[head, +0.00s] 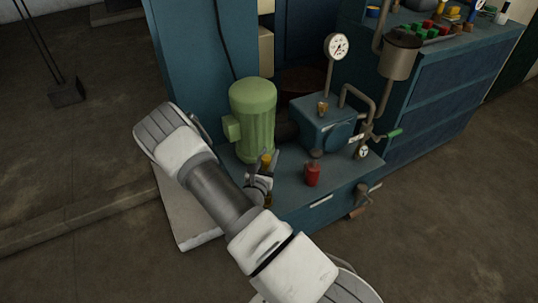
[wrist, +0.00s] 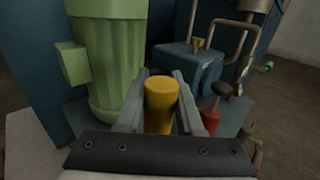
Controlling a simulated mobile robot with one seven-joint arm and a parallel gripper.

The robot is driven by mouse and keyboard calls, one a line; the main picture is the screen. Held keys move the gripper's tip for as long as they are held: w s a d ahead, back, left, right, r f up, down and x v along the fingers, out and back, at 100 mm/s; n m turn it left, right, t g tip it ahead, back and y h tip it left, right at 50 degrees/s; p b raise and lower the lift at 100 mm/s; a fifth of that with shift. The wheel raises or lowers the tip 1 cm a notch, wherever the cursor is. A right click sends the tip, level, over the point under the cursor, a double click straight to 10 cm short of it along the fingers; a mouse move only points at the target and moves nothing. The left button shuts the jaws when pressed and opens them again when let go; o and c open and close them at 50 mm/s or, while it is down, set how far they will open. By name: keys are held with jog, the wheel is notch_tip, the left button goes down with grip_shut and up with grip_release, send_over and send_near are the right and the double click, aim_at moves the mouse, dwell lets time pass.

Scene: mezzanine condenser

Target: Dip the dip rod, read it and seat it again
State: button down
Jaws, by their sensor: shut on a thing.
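My gripper (head: 266,168) is shut on a yellow cylindrical handle, which I take to be the dip rod (wrist: 161,98). In the wrist view the handle stands upright between the two grey fingers (wrist: 160,82). In the head view its yellow top (head: 266,158) shows just in front of the green motor (head: 254,115). The rod below the handle is hidden by my gripper, so I cannot tell whether it sits in its hole or is raised. No markings on the rod can be read.
The green motor (wrist: 112,62) stands close left of my gripper. A red fitting with a dark knob (head: 313,173) is close right. Behind are a blue pump block (head: 320,122), a dial gauge (head: 337,46), pipes and a green-handled valve (head: 394,133). Open floor lies at front right.

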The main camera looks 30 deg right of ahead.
notch_tip(320, 180, down, 11)
jog(key=b, duration=0.7)
dwell(3.1)
jog(key=shift+c, duration=2.4)
grip_release()
jog(key=shift+r, duration=0.1)
jog(key=p+v, duration=0.4)
jog(key=v, duration=1.3)
jog(key=shift+s+a, duration=0.15)
jog(key=shift+a, duration=0.05)
jog(key=shift+r, duration=0.1)
